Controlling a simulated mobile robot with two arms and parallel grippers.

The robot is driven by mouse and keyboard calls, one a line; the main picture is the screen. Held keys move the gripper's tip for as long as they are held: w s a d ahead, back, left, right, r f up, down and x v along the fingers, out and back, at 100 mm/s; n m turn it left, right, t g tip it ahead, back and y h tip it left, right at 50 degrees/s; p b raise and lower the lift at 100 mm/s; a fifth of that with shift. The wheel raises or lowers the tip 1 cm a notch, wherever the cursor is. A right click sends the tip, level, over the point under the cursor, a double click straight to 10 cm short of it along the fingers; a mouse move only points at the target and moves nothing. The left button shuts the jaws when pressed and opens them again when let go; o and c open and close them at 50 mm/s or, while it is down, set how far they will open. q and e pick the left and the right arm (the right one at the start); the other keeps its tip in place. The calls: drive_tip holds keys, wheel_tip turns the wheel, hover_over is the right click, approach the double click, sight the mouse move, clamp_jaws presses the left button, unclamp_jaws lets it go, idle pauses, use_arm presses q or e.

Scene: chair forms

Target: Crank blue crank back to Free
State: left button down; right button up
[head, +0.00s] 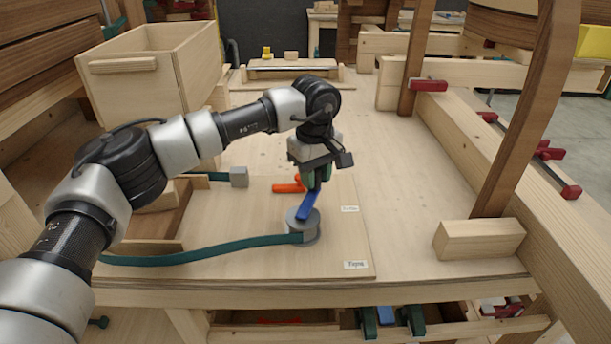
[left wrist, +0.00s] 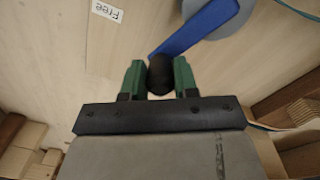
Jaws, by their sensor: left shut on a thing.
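The blue crank (head: 307,206) sits on a grey drum (head: 304,233) on the bench board. It points away to the back and slightly right. In the left wrist view the blue crank (left wrist: 195,28) ends at a black knob (left wrist: 160,74), which is between the green fingers of my left gripper (left wrist: 159,80). In the head view my left gripper (head: 316,178) is shut at the crank's far end, hiding the knob. A label reading "Free" (left wrist: 107,11) lies beside it; in the head view this label (head: 350,209) is right of the crank. My right gripper is out of view.
A green strap (head: 200,252) runs from the drum to the left. A second label (head: 356,265) is near the board's front edge. An orange piece (head: 288,187) lies behind the drum. A wooden block (head: 479,239) stands right.

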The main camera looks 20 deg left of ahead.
use_arm(q)
drive_tip(key=d+m, duration=0.1)
drive_tip(key=m, duration=0.1)
drive_tip(key=d+m, duration=0.1)
drive_tip(key=m, duration=0.1)
drive_tip(key=shift+s+d+m+b, duration=0.3)
drive_tip(key=shift+s+d+b, duration=0.05)
drive_tip(key=shift+d+b, duration=0.05)
drive_tip(key=shift+s+d+m, duration=0.3)
drive_tip(key=shift+d+m, duration=0.1)
drive_tip(key=shift+m, duration=0.35)
drive_tip(key=shift+s+d+m, duration=0.25)
drive_tip(key=shift+d+m, duration=0.1)
drive_tip(key=shift+m, duration=0.4)
drive_tip(key=c, duration=0.9)
unclamp_jaws()
drive_tip(key=shift+o, duration=0.2)
wheel_tip(320, 180, up, 11)
drive_tip(key=b, duration=0.1)
drive_tip(key=shift+a, duration=0.15)
drive_tip(key=shift+f, duration=0.15)
